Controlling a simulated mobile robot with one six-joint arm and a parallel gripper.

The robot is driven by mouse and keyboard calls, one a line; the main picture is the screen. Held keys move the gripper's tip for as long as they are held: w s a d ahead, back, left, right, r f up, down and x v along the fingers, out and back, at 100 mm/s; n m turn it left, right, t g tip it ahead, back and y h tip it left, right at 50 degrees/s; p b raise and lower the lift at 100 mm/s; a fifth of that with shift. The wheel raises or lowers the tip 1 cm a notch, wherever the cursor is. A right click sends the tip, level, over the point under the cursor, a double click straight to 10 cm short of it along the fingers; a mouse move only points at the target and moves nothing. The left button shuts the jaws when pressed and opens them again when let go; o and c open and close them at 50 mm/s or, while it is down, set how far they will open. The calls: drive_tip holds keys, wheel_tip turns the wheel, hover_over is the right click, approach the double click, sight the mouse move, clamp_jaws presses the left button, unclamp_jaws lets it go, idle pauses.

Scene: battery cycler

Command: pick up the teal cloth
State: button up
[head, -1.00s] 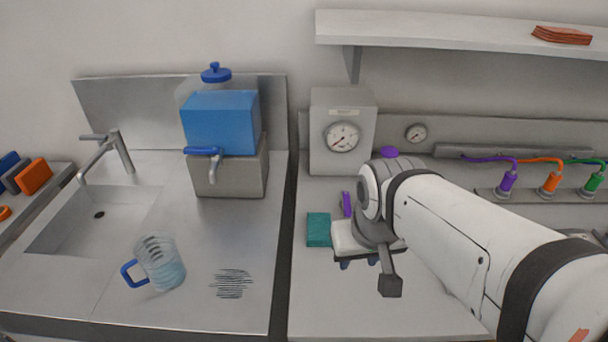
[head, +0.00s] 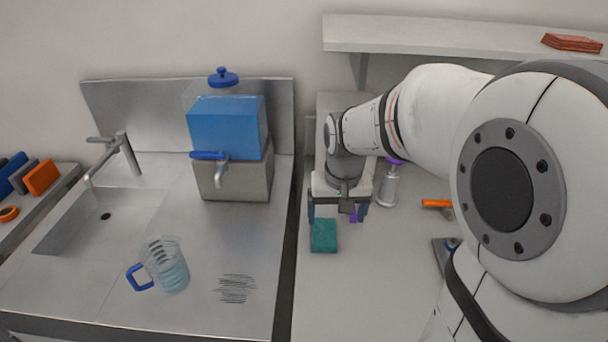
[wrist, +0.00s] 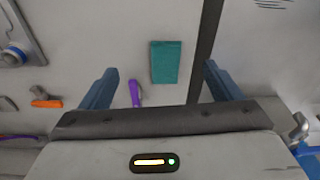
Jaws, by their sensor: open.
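The teal cloth (head: 323,236) lies flat as a small folded rectangle on the light counter, near the counter's left edge. It also shows in the wrist view (wrist: 165,62), between the lines of my two fingers and beyond their tips. My gripper (head: 338,212) is open and empty, pointing down above the counter just behind the cloth. In the wrist view its blue fingers (wrist: 162,82) are spread wide. The gripper does not touch the cloth.
A purple object (wrist: 135,93) lies close beside the cloth. A grey bottle with a purple top (head: 387,188) stands right of my gripper. An orange-handled tool (head: 437,204) lies farther right. Left of a dark gap is the sink counter with a clear jug (head: 165,265). The counter in front is clear.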

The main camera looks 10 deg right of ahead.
sight(324, 232)
drive_tip(key=shift+o, duration=0.2)
drive_tip(key=shift+m+g, duration=0.5)
drive_tip(key=shift+g, duration=0.2)
drive_tip(key=w+f, duration=0.2)
drive_tip(key=w, duration=0.1)
drive_tip(key=w+f, duration=0.3)
drive_tip(key=w, duration=0.1)
drive_tip(key=w+f, duration=0.3)
drive_tip(key=shift+w+a+f+p, duration=0.15)
drive_tip(key=shift+w+f+p, duration=0.1)
drive_tip(key=shift+w+p, duration=0.1)
drive_tip(key=f+p, duration=0.1)
drive_tip(key=f, duration=0.6)
drive_tip(key=shift+s+d+f+p, duration=0.15)
drive_tip(key=shift+d+f+p, duration=0.05)
drive_tip(key=shift+f+p, duration=0.2)
drive_tip(key=c, duration=1.1)
